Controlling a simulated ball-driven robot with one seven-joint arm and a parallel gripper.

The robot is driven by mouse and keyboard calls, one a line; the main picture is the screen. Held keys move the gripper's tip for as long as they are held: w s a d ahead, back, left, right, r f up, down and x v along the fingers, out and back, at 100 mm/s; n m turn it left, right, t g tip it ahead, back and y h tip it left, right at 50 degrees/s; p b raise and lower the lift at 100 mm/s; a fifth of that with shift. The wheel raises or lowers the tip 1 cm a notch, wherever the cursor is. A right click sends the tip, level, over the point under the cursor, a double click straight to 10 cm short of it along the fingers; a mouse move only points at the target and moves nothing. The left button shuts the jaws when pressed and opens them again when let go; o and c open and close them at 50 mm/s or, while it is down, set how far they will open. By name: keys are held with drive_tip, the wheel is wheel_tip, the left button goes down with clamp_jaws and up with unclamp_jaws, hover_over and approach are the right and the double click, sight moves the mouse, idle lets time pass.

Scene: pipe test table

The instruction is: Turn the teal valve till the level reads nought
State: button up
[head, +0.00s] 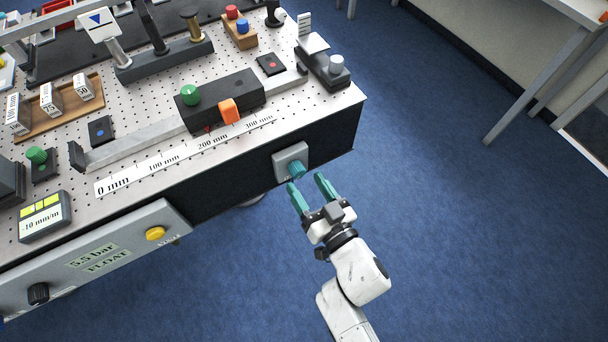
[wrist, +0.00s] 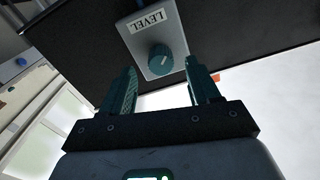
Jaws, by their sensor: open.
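The teal valve (head: 297,168) is a small ribbed knob on a grey plate (head: 285,156) on the table's front face, near its right end. In the wrist view the knob (wrist: 160,58) sits below a label reading LEVEL, shown upside down. My gripper (head: 308,188) is open and empty, its teal fingers pointing at the knob from just in front. In the wrist view the fingers (wrist: 160,80) stand either side of the knob's line, apart from it. The level display (head: 44,215) at the left shows a reading that looks like -10 mm/m, the sign being hard to make out.
A perforated table top (head: 150,165) carries a rail with a black slider block (head: 222,98) and a ruler strip (head: 185,157). A front panel (head: 95,260) reads 5.5 bar FLOAT and has a yellow button (head: 155,233) and a black knob (head: 38,293). Blue floor (head: 440,200) lies clear at the right.

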sight(301, 176)
drive_tip(key=shift+x, duration=1.65)
drive_tip(key=c, duration=1)
drive_tip(key=shift+c, duration=0.2)
drive_tip(key=shift+n, duration=0.3)
drive_tip(key=n, duration=0.3)
drive_tip(key=shift+b, duration=0.3)
drive_tip(key=shift+n, duration=2)
